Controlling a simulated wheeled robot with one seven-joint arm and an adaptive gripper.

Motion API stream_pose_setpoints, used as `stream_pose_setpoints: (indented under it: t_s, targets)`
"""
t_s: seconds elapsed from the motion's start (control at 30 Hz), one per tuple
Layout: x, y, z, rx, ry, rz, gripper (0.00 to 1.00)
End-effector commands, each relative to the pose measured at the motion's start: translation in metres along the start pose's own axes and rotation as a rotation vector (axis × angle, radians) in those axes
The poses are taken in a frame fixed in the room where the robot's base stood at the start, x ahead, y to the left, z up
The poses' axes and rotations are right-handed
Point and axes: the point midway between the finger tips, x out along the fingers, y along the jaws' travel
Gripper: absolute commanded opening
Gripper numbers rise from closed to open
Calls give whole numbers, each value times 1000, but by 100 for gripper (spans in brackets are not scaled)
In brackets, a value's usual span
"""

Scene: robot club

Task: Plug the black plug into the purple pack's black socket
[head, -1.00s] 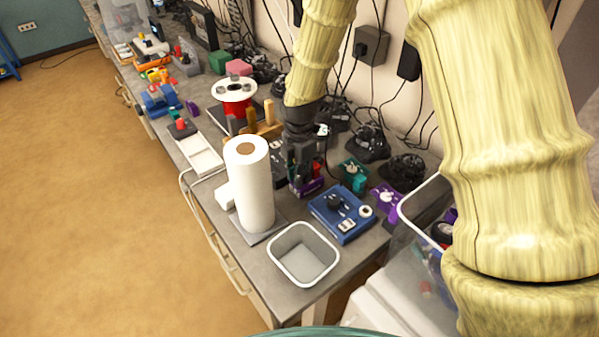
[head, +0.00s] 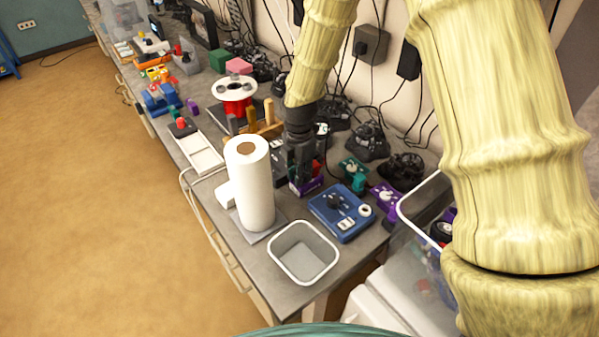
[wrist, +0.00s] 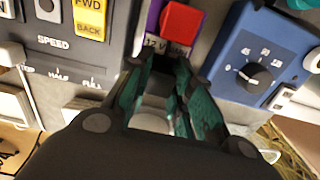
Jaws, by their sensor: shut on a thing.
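My gripper (head: 301,176) points down at the purple pack (head: 314,185) on the bench, behind the paper towel roll. In the wrist view my gripper's green-padded fingers (wrist: 166,72) are closed together on something dark at their tips, which I take to be the black plug; it is almost wholly hidden. The purple pack (wrist: 153,14) lies just beyond the fingertips, with a red block (wrist: 184,22) and a white label reading about "12 V". Its black socket is hidden behind my fingers, so I cannot tell whether plug and socket touch.
A blue dial box (head: 340,212) stands close on the right, and a grey speed panel (wrist: 55,50) close on the left in the wrist view. The paper towel roll (head: 250,185) and a grey bin (head: 303,252) stand nearer the front edge. Cables hang behind.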

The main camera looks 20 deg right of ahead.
Motion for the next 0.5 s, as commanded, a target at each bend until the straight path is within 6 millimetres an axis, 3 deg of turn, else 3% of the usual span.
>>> stream_pose_setpoints:
  t_s: [0.03, 0.07, 0.2, 0.5]
  targets:
    - [1, 0, 0, 0, 0, -1, 1]
    - [1, 0, 0, 0, 0, -1, 26]
    - [1, 0, 0, 0, 0, -1, 47]
    - [0, 0, 0, 0, 0, 0, 47]
